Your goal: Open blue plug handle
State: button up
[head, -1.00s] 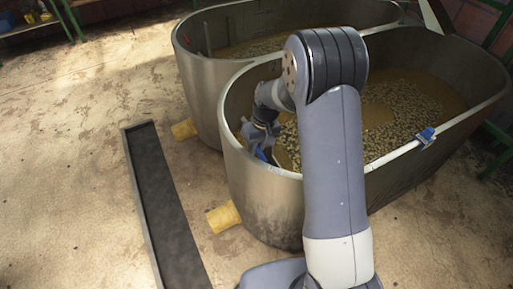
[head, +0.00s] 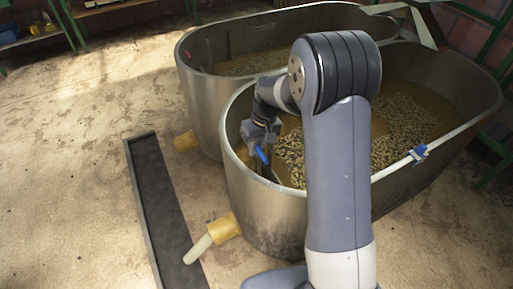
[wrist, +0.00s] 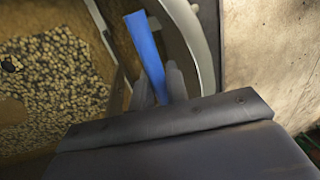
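The blue plug handle (head: 262,155) is inside the near metal tank (head: 262,208), by its left wall. My gripper (head: 261,147) is at the handle, with my arm reaching over the tank rim. In the wrist view the blue handle (wrist: 147,52) rises between the two grey fingers (wrist: 157,88), which look closed on it. The handle's lower end is hidden by my gripper body. A pale stream (head: 198,249) comes out of the yellow outlet pipe (head: 224,228) of this tank and falls towards the floor channel.
The near tank holds brownish liquid with many beans (head: 405,120). A second tank (head: 200,105) with its own yellow pipe (head: 186,141) stands behind it. A long dark channel (head: 160,195) lies on the floor at left.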

jog(key=o, duration=0.4)
jog(key=shift+c, duration=0.2)
notch_tip(320, 180, up, 10)
jog(key=d, duration=0.2)
jog(key=shift+w+r, duration=0.25)
jog(key=shift+w, duration=0.15)
jog(key=f, duration=0.4)
jog(key=a+f, duration=0.1)
jog(key=f, duration=0.3)
jog(key=a+f, duration=0.1)
jog(key=f, duration=0.3)
jog(key=shift+s+b, duration=0.4)
jog(key=shift+f+b, duration=0.45)
jog(key=shift+f, duration=0.4)
